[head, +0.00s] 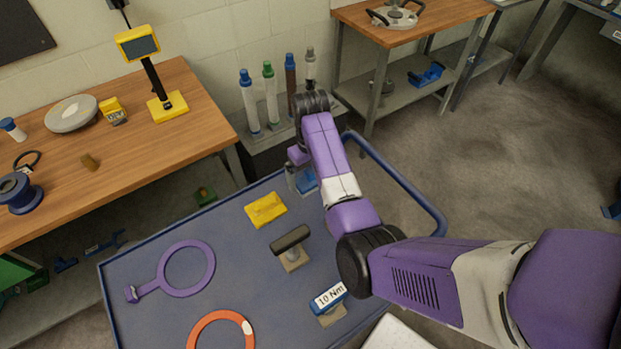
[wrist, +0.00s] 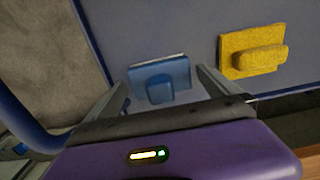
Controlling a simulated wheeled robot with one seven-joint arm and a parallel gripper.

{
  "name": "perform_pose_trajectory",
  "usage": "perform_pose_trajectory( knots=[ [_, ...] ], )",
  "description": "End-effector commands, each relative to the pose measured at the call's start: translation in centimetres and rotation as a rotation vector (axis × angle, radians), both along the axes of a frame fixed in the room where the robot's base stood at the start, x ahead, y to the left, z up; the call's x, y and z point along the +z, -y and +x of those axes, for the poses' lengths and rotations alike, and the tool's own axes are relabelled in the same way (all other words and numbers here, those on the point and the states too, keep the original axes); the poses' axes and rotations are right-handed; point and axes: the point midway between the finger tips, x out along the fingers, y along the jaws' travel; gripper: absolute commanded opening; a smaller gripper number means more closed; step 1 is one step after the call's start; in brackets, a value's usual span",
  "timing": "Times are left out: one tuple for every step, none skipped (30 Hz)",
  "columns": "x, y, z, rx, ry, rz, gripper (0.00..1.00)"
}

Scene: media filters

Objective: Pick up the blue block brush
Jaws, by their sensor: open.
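The blue block brush (head: 306,184) lies on the blue tray-topped cart (head: 222,226), near its far edge. It is partly hidden by my arm in the head view. My gripper (head: 300,179) is over it, pointing down. In the wrist view the brush (wrist: 160,82) shows as a flat blue block with a raised grip. It appears between the two spread fingers of my gripper (wrist: 163,84). The fingers are open, and a gap shows on each side of the brush. I cannot tell the exact height of the fingertips above it.
A dark-handled tool (head: 291,244), a "10 Nm" tool (head: 329,297), a purple ring (head: 186,268) and an orange ring (head: 221,318) lie nearer. The cart's raised rim (head: 405,190) runs close by.

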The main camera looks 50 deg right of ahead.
Motion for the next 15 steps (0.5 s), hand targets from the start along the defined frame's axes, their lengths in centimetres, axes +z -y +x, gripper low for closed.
perform_pose_trajectory(
  knots=[
    [-0.58, -0.08, -0.05, 0.001, -0.003, 0.002, 1.00],
    [-0.86, -0.07, -0.04, 0.001, -0.002, 0.002, 1.00],
    [-1.14, -0.07, -0.04, 0.001, -0.001, 0.001, 1.00],
    [-1.29, -0.07, -0.04, 0.001, -0.001, 0.000, 1.00],
    [-1.40, -0.06, -0.03, 0.001, 0.000, 0.000, 1.00],
    [-1.49, -0.06, -0.02, 0.001, 0.000, 0.000, 1.00],
    [-1.51, -0.05, -0.02, 0.001, 0.000, 0.000, 1.00],
    [-1.52, -0.05, -0.02, 0.001, 0.001, 0.000, 1.00],
    [-1.51, -0.04, -0.01, 0.001, 0.001, 0.000, 1.00],
    [-1.50, -0.04, -0.01, 0.001, 0.001, 0.000, 1.00],
    [-1.50, -0.05, -0.02, 0.000, 0.001, 0.000, 1.00],
    [-1.49, -0.04, -0.01, 0.000, 0.001, 0.000, 0.96],
    [-1.49, -0.04, -0.02, 0.000, 0.001, 0.000, 0.90],
    [-1.48, -0.04, -0.01, 0.000, 0.001, 0.000, 0.84],
    [-1.48, -0.04, -0.02, 0.000, 0.001, 0.000, 0.76]
  ],
)
